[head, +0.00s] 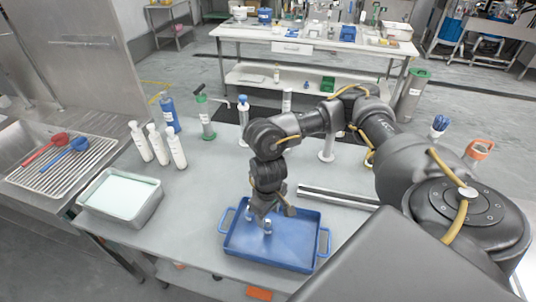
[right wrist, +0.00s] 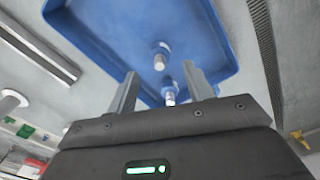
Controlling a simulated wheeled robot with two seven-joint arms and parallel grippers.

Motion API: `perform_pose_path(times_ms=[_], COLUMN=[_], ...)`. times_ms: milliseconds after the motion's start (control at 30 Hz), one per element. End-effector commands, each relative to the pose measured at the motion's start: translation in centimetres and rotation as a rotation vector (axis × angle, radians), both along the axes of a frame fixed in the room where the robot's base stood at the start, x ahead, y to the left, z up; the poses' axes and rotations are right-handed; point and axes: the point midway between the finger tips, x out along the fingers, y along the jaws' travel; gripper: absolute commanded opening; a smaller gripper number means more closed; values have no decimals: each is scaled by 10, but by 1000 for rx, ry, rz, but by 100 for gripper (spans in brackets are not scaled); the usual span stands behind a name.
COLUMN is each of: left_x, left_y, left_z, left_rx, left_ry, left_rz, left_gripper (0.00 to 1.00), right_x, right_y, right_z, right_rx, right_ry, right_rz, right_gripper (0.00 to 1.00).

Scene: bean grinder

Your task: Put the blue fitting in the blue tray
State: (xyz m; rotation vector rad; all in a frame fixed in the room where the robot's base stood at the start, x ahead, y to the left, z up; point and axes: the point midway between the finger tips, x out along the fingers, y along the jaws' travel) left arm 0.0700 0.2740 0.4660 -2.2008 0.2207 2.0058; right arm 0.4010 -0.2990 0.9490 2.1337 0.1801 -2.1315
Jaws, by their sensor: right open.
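The blue tray (head: 290,250) lies on the table below my right gripper (head: 262,215); it fills the top of the right wrist view (right wrist: 105,30). Two small pale, metallic-looking fittings with bluish parts show in the tray area. One (right wrist: 160,56) stands beyond the fingertips, and the other (right wrist: 169,97) is between or just past the fingers of my right gripper (right wrist: 161,75). One fitting also shows beside the gripper in the head view (head: 267,227). I cannot tell which is the blue fitting. My right gripper is open, its fingers apart. My left gripper is not in view.
A metal pan (head: 122,197) of pale liquid sits left of the tray. White bottles (head: 159,145), a blue bottle (head: 169,112) and a green-topped pump (head: 205,115) stand behind. A metal rail (head: 338,197) lies right of the tray. Table between pan and tray is clear.

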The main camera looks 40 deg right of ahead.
Motion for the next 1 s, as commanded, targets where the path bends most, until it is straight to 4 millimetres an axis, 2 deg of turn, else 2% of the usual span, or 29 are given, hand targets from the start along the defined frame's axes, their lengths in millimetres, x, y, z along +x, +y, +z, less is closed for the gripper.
perform_pose_path(times_ms=[33, 100, 300, 1000], left_x=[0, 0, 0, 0], left_y=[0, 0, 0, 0], left_z=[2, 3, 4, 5], left_rx=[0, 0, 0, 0], left_ry=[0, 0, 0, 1], left_rz=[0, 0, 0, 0], left_gripper=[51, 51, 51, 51], right_x=[1, 1, 0, 0], right_y=[0, 0, 0, 0], right_z=[12, 24, 45, 51], right_rx=[-1, 0, 0, 0], right_ry=[-5, -4, -1, 1], right_rz=[3, 2, 0, -1], right_gripper=[51, 51, 51, 51])
